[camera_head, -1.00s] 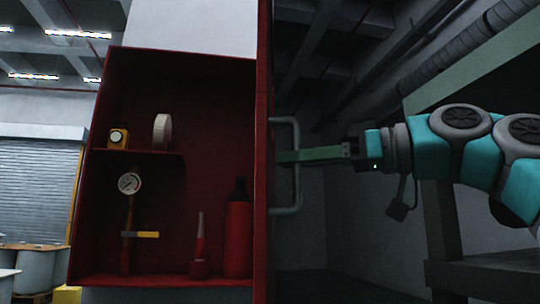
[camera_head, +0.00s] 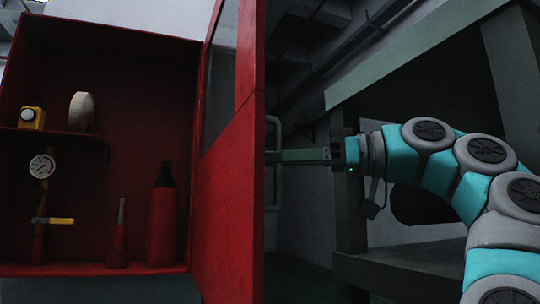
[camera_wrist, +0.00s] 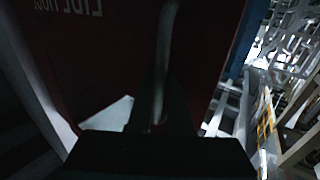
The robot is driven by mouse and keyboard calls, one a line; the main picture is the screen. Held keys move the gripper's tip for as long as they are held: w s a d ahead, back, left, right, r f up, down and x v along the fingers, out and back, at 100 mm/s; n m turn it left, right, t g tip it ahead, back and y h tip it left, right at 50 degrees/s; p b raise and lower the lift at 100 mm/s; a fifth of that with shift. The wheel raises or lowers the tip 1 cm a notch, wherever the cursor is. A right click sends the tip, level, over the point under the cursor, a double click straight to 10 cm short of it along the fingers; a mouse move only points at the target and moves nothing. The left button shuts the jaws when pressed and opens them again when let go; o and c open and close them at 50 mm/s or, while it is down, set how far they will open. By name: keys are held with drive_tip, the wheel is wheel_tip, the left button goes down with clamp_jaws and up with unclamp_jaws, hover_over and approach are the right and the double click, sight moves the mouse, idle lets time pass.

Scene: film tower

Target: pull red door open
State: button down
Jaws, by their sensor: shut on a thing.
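The red door (camera_head: 232,190) stands swung open on the right side of the red cabinet (camera_head: 95,105), seen at a steep angle with a glass pane in its upper part. Its grey bar handle (camera_head: 275,203) is on the outer face at the right. My gripper (camera_head: 280,157) reaches in from the right and is shut on the handle. In the wrist view the dark red door face (camera_wrist: 95,60) fills the left and middle, with the handle bar (camera_wrist: 162,60) running down to my gripper (camera_wrist: 158,130). The fingertips are dark and partly hidden there.
The cabinet holds a yellow device (camera_head: 32,118), a pale roll (camera_head: 83,111), a gauge (camera_head: 42,166), a nozzle (camera_head: 119,235) and a red extinguisher (camera_head: 162,220). A dark frame structure (camera_head: 430,268) stands right, beside and behind my arm.

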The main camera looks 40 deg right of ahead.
drive_tip(key=shift+d, duration=0.1)
idle(0.3)
drive_tip(key=c, duration=0.8)
unclamp_jaws()
drive_tip(key=shift+w, duration=0.1)
drive_tip(key=shift+c, duration=0.2)
drive_tip(key=shift+r, duration=0.15)
wheel_tip(320, 180, up, 4)
drive_tip(key=p, duration=0.3)
drive_tip(key=shift+f+p, duration=0.25)
drive_tip(key=shift+p, duration=0.05)
drive_tip(key=shift+s+f, duration=0.1)
drive_tip(key=shift+s, duration=0.15)
drive_tip(key=s+a+b, duration=0.1)
drive_tip(key=s+a, duration=0.2)
drive_tip(key=s, duration=0.4)
drive_tip(key=s+a+r+b, duration=0.1)
drive_tip(key=s+a, duration=0.2)
drive_tip(key=s, duration=0.4)
drive_tip(key=shift+a+r+b, duration=0.2)
drive_tip(key=shift+a+b, duration=0.1)
drive_tip(key=shift+s, duration=0.1)
